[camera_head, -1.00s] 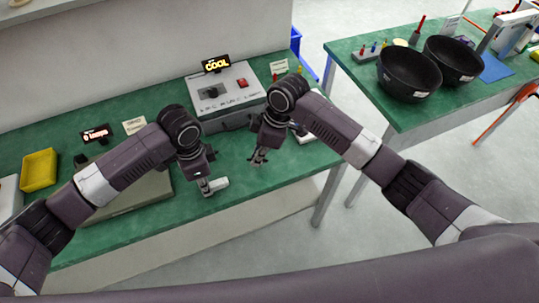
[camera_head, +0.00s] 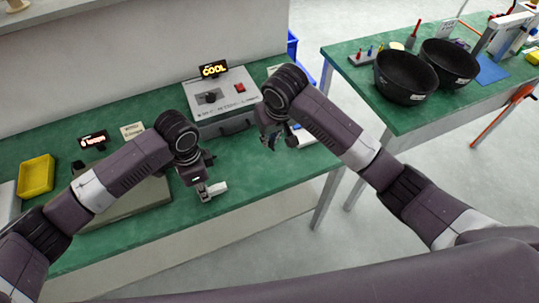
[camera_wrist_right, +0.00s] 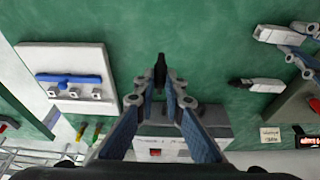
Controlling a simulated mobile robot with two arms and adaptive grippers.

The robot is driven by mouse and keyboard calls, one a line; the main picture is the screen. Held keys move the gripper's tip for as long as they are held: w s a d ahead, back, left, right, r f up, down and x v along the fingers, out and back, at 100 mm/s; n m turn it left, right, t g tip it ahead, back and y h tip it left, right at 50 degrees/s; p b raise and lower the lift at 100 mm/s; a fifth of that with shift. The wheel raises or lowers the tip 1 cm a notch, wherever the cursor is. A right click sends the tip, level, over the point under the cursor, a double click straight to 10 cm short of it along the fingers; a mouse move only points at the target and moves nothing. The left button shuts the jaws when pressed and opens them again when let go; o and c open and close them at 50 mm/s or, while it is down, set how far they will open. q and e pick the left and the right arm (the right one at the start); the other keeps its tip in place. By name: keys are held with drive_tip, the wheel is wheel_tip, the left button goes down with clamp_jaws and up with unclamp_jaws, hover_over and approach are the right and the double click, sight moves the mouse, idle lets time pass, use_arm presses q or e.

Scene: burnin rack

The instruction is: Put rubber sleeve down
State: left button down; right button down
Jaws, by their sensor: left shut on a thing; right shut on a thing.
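My right gripper (camera_wrist_right: 160,96) is shut on a small dark, narrow piece (camera_wrist_right: 160,70) that looks like the rubber sleeve. The piece points away from the fingertips over green bench top; I cannot tell its height above it. In the head view my right gripper (camera_head: 271,142) is in front of the grey box, and the sleeve is too small to make out. My left gripper (camera_head: 204,188) is shut on a white block (camera_head: 217,188) near the bench's front edge. That block also shows at the top right of the wrist view (camera_wrist_right: 276,35).
A grey box (camera_head: 225,93) with a "COOL" display stands at the back. A white plate (camera_wrist_right: 75,95) with a blue bar lies left in the wrist view. A black-and-white elongated item (camera_wrist_right: 255,85) lies on the bench (camera_head: 250,170). A yellow tray (camera_head: 37,176) is far left.

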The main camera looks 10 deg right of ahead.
sight(269, 159)
wheel_tip(269, 159, down, 7)
drive_tip(key=shift+f, duration=0.1)
idle(0.3)
drive_tip(key=shift+f, duration=0.1)
drive_tip(key=shift+f, duration=0.35)
use_arm(q)
drive_tip(key=shift+s, duration=0.1)
use_arm(e)
drive_tip(key=shift+s, duration=0.15)
drive_tip(key=c, duration=2)
unclamp_jaws()
drive_tip(key=shift+f, duration=0.25)
drive_tip(key=shift+r, duration=0.1)
